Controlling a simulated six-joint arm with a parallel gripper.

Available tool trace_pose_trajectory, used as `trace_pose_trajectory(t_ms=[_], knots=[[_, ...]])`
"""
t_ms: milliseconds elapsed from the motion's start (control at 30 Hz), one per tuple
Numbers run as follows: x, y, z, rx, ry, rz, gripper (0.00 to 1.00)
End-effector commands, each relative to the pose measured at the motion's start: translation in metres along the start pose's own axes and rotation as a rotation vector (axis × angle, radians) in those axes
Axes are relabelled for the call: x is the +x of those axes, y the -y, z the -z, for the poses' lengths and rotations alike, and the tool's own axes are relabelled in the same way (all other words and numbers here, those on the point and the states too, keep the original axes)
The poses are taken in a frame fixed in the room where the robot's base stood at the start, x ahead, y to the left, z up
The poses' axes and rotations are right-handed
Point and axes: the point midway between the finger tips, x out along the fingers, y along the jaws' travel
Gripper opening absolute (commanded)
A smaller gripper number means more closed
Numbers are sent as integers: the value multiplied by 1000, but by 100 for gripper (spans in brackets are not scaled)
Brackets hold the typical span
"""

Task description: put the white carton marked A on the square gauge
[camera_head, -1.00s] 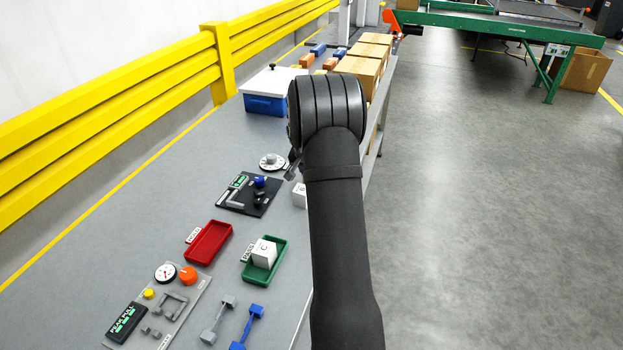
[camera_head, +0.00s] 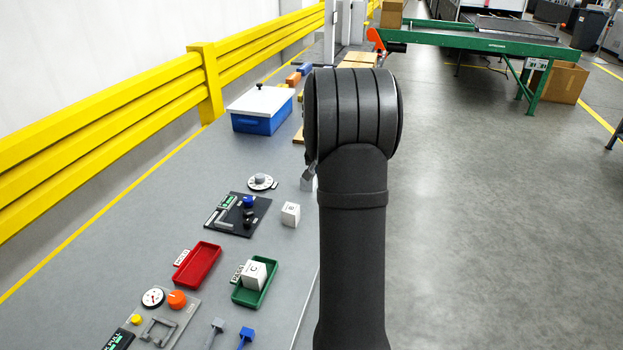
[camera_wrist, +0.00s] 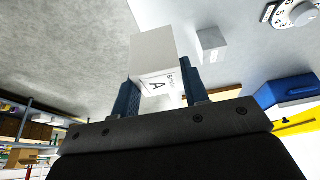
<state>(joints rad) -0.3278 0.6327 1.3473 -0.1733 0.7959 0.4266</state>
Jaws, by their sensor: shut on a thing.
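The white carton marked A (camera_wrist: 153,52) is between the two blue fingers of my gripper (camera_wrist: 160,84) in the wrist view. The gripper is shut on it, and the printed face with the A shows toward the camera. The square gauge (camera_head: 224,219) appears to be the dark plate with a grey L-shaped piece, a green display and a blue knob, left of my wrist in the head view. No carton is visible on it. My wrist is apart from it, to the right and farther back.
A white carton (camera_head: 290,214) stands right of the dark plate. A carton marked C (camera_head: 255,274) sits in a green tray (camera_head: 243,296), beside a red tray (camera_head: 197,266). A dial (camera_head: 261,182) and a grey block (camera_head: 307,180) stand behind. A blue, white-lidded box (camera_head: 258,122) is farther back.

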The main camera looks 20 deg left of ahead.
Motion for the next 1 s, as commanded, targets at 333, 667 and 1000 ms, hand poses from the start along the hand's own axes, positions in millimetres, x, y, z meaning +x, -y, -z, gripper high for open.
trace_pose_trajectory(t_ms=[333, 667, 1000], knots=[[-12, 15, -7, -7, 7, 4, 20], [-15, 152, -63, -12, 19, 4, 20], [-27, 250, -126, -6, 4, 1, 20]])
